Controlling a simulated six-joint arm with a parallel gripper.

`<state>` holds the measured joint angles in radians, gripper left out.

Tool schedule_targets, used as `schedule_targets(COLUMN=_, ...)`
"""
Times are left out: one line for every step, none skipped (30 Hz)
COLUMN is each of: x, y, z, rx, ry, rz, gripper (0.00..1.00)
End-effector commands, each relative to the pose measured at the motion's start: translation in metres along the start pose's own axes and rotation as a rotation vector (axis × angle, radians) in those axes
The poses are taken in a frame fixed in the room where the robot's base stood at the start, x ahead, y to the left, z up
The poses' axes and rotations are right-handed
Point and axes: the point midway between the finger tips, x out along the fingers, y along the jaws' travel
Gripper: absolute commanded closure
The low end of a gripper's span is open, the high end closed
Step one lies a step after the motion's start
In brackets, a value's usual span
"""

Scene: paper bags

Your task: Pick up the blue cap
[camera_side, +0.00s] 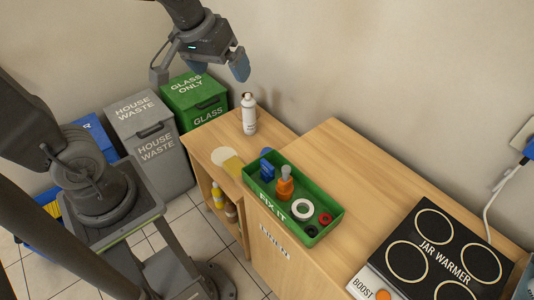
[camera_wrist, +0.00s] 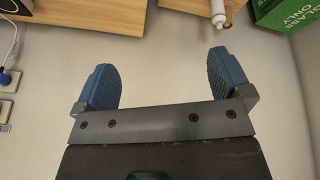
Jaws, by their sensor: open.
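A small blue object (camera_side: 266,171) stands in the left part of the green FIX IT tray (camera_side: 318,238) in the side view. The blue object and the tray do not show in the wrist view.
An orange object (camera_side: 285,186), a white ring (camera_side: 302,209), and red and black rings share the tray. A white bottle (camera_side: 249,115) stands behind it. A jar warmer (camera_side: 438,256) is at right. Green (camera_side: 194,100) and grey (camera_side: 150,135) bins stand left.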

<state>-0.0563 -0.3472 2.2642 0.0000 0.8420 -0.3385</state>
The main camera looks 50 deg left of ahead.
Motion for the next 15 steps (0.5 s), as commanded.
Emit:
schedule_targets(x=0.015, y=0.002, z=-0.016, rx=-0.072, ry=-0.026, rz=-0.015, gripper=0.03)
schedule_targets(x=0.024, y=0.002, z=-0.025, rx=-0.117, ry=-0.038, rz=-0.023, gripper=0.03)
schedule_targets(x=0.035, y=0.003, z=-0.036, rx=-0.175, ry=-0.05, rz=-0.033, gripper=0.03)
schedule_targets(x=0.044, y=0.003, z=-0.044, rx=-0.219, ry=-0.06, rz=-0.04, gripper=0.03)
schedule_targets(x=0.054, y=0.003, z=-0.052, rx=-0.263, ry=-0.069, rz=-0.049, gripper=0.03)
schedule_targets(x=0.068, y=0.003, z=-0.062, rx=-0.321, ry=-0.082, rz=-0.06, gripper=0.03)
schedule_targets(x=0.079, y=0.002, z=-0.069, rx=-0.366, ry=-0.091, rz=-0.07, gripper=0.03)
schedule_targets(x=0.09, y=0.001, z=-0.076, rx=-0.411, ry=-0.099, rz=-0.079, gripper=0.03)
schedule_targets(x=0.106, y=0.0, z=-0.084, rx=-0.468, ry=-0.11, rz=-0.091, gripper=0.03)
schedule_targets(x=0.118, y=-0.002, z=-0.09, rx=-0.513, ry=-0.119, rz=-0.102, gripper=0.03)
schedule_targets(x=0.131, y=-0.003, z=-0.096, rx=-0.557, ry=-0.127, rz=-0.112, gripper=0.03)
schedule_targets(x=0.149, y=-0.006, z=-0.102, rx=-0.615, ry=-0.137, rz=-0.127, gripper=0.03)
schedule_targets(x=0.162, y=-0.008, z=-0.107, rx=-0.659, ry=-0.143, rz=-0.137, gripper=0.03)
schedule_targets(x=0.176, y=-0.011, z=-0.11, rx=-0.703, ry=-0.151, rz=-0.149, gripper=0.03)
schedule_targets(x=0.195, y=-0.014, z=-0.115, rx=-0.762, ry=-0.16, rz=-0.165, gripper=0.03)
